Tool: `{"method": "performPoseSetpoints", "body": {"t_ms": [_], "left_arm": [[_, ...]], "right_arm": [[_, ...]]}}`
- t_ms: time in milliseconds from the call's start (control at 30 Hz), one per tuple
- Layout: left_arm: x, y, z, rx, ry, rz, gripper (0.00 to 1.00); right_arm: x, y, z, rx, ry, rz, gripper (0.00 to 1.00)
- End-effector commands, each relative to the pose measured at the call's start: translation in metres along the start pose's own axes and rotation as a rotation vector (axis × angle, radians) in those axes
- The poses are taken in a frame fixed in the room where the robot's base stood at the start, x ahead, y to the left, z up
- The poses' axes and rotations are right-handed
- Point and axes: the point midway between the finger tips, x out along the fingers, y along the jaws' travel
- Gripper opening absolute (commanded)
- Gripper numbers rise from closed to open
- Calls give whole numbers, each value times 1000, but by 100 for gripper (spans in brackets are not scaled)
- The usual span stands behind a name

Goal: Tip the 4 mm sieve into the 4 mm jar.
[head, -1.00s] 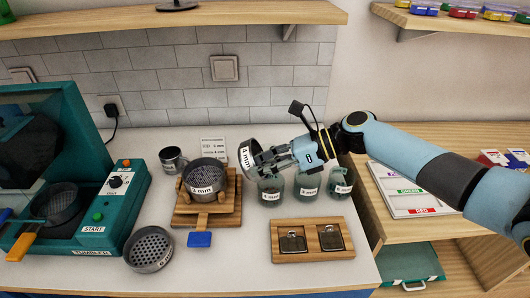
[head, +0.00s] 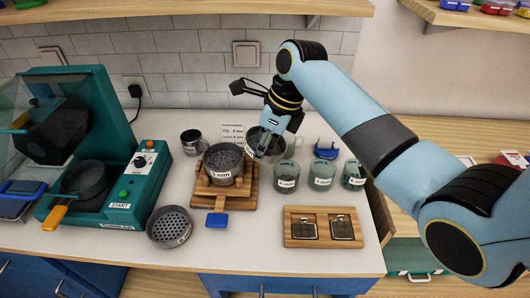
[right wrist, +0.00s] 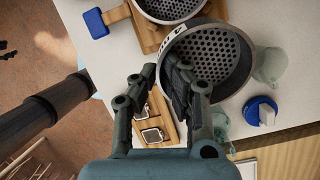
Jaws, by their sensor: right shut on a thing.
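My right gripper (head: 268,142) is shut on the wall of the 4 mm sieve (head: 259,152), a grey round pan behind and left of the jars. In the right wrist view the fingers (right wrist: 166,82) grip the near wall of the sieve (right wrist: 238,62). Its perforated floor shows, with no beads visible on it. Three glass jars stand in a row: left (head: 286,180), middle (head: 321,178) and right (head: 353,178). Their labels are too small to read surely. The sieve is above the bench, apart from the jars. My left gripper is not in view.
Another sieve (head: 223,177) sits on a wooden stand (head: 240,197) just left. A loose perforated sieve (head: 170,228) lies in front. A blue item (head: 325,150) stands behind the jars. A wooden tray (head: 324,239) is in front; the teal tumbler (head: 120,190) is left.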

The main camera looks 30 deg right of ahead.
Motion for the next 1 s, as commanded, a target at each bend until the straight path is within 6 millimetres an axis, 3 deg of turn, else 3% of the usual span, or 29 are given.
{"method": "performPoseSetpoints", "body": {"t_ms": [400,733,1000], "left_arm": [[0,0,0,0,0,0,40],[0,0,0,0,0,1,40],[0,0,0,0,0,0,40]], "right_arm": [[-3,0,2,-1,26,-8,0],[-28,3,10,-4,277,-81,0],[-30,2,9,-3,304,-89,0]]}}
